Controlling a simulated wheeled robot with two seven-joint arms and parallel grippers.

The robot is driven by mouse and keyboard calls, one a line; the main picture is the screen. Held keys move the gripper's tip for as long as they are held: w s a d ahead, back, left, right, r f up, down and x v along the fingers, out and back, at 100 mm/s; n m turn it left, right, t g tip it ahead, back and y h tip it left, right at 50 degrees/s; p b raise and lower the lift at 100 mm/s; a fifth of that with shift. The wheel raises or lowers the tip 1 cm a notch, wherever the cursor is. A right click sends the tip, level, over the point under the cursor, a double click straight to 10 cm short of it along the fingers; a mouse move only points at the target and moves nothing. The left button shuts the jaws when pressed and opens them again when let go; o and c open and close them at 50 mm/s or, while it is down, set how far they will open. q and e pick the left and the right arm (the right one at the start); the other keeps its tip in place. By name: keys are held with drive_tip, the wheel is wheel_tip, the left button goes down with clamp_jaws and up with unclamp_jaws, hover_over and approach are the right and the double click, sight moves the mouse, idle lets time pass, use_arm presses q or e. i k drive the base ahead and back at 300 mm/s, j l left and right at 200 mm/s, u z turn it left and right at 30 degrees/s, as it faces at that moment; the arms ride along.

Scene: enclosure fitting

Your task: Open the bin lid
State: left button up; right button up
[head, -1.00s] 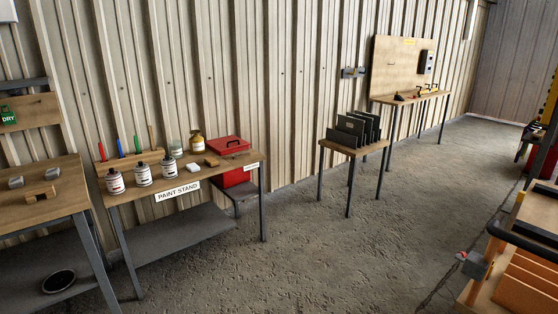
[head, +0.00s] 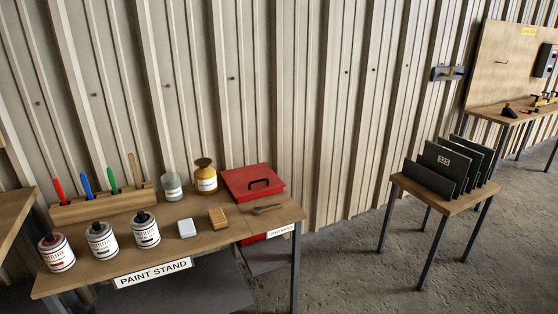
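The red bin stands behind the right end of the paint stand. A little of the red bin body (head: 252,239) shows below the table top; the rest is hidden by the stand. Neither of my grippers is in view.
The paint stand (head: 215,238) holds several paint cans, a brush rack (head: 105,205), a glass jar (head: 172,187), a yellow-topped jar (head: 205,177), a white block (head: 187,228), a brown block (head: 218,218) and a spoon-like tool (head: 266,209). A small table with dark panels (head: 446,167) stands right; floor between is clear.

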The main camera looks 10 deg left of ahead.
sight(251, 180)
drive_tip(key=i+l+u, duration=0.15)
drive_tip(key=i+u, duration=0.25)
drive_tip(key=i, duration=0.15)
drive_tip(key=i+l+u, duration=0.3)
drive_tip(key=i+u, duration=0.15)
drive_tip(key=i+l+u, duration=0.4)
drive_tip(key=i+l, duration=0.1)
drive_tip(key=i, duration=0.05)
